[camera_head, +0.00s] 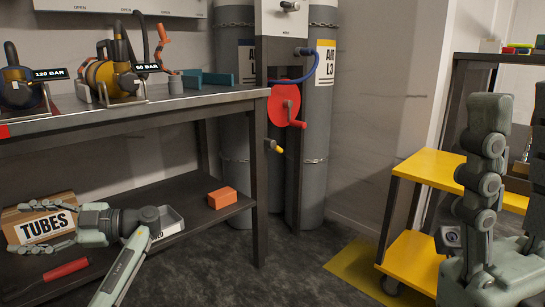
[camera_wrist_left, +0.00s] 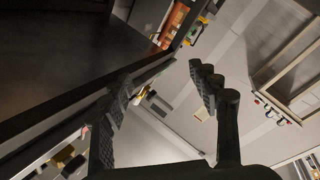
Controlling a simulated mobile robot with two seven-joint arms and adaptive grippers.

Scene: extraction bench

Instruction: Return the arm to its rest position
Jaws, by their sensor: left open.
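My left gripper (camera_head: 20,228) is at the lower left of the head view, pointing left. Its two fingers are spread apart with nothing between them. It shows in front of the cardboard TUBES box (camera_head: 45,226) on the bench's lower shelf; I cannot tell the gap between them. My left forearm runs down from it to the bottom edge. In the left wrist view the two dark fingers (camera_wrist_left: 160,88) stand apart and empty, with a tilted view of the room behind. My right arm (camera_head: 485,175) stands folded upright at the right; its gripper does not show.
An orange block (camera_head: 222,198) and a red-handled tool (camera_head: 66,269) lie below. Grey tanks with a red wheel (camera_head: 284,103) stand behind. A yellow cart (camera_head: 430,167) is right; open floor lies between.

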